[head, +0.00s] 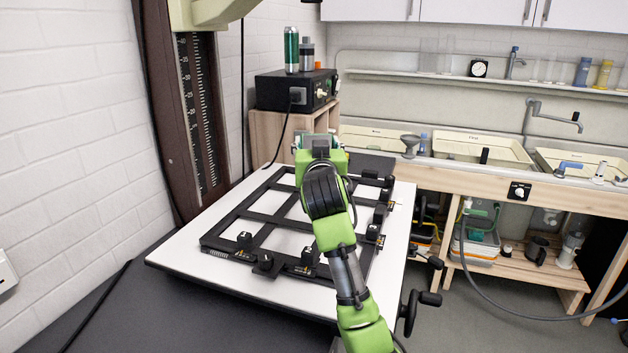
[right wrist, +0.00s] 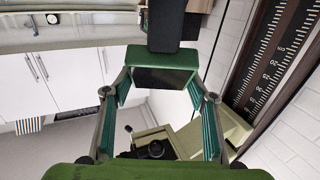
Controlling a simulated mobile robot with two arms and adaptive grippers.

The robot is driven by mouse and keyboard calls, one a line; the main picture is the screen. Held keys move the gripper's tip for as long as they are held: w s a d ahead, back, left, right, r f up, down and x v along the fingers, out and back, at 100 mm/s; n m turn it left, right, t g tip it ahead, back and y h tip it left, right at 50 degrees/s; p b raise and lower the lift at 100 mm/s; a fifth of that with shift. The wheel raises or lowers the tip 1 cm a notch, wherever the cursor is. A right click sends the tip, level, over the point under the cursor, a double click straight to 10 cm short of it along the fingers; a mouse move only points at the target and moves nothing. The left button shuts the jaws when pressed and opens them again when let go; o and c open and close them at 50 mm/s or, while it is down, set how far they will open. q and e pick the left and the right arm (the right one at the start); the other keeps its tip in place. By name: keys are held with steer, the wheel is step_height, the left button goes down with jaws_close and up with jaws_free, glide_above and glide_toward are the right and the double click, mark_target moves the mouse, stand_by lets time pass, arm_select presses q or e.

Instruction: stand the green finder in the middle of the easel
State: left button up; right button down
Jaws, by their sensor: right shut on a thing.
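The easel (head: 243,206) is a black frame with crossbars and small black knobs, lying flat on the white baseboard. My right gripper (head: 319,141) is over the easel's far part in the head view, with my arm covering part of the frame. In the right wrist view its two teal-padded fingers (right wrist: 160,76) are shut on the green finder (right wrist: 160,57), a green block with a dark face and a black post. The head view mostly hides the finder behind my gripper, and its height above the easel is hard to tell. My left gripper is not in view.
The enlarger column (head: 200,110) with its scale stands behind the easel at left. A black box (head: 290,90) carrying a green can (head: 291,50) stands on a wooden cabinet beyond. The baseboard (head: 190,258) has bare room at its front left. Sink trays (head: 480,148) are at right.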

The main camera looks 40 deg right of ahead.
steer(key=w+d+f+p, duration=0.3)
steer(key=w+d+f, duration=0.3)
steer(key=f, duration=0.5)
steer(key=w, duration=0.2)
steer(key=shift+w, duration=0.4)
steer(key=shift+f, duration=0.1)
steer(key=shift+f, duration=0.1)
steer(key=c, duration=0.9)
jaws_free()
steer(key=shift+f, duration=0.2)
steer(key=shift+s, duration=0.1)
